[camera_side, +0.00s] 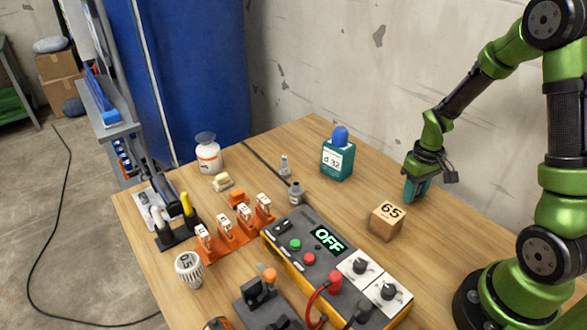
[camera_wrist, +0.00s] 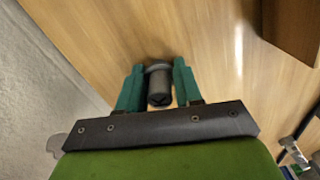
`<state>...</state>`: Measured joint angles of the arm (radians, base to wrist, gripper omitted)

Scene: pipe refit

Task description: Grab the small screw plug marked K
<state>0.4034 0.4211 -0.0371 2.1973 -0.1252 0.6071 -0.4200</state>
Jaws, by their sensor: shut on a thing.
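My gripper (camera_side: 415,188) is low over the right part of the wooden table, near its back edge, in the side view. In the wrist view my gripper (camera_wrist: 158,72) has its two teal fingers on either side of a small dark grey cylindrical plug (camera_wrist: 159,88) and is shut on it. No letter K can be read on this plug. In the side view the plug is hidden by the fingers. Whether it touches the table I cannot tell. Two other small grey pieces, one at the back (camera_side: 285,166) and one nearer (camera_side: 296,193), stand mid-table, their marks unreadable.
A wooden block marked 65 (camera_side: 387,221) stands close in front of my gripper. A teal bottle (camera_side: 337,166) with a blue top is to its left. A control box reading OFF (camera_side: 328,238), an orange rack (camera_side: 232,243) and a white jar (camera_side: 209,158) stand farther left.

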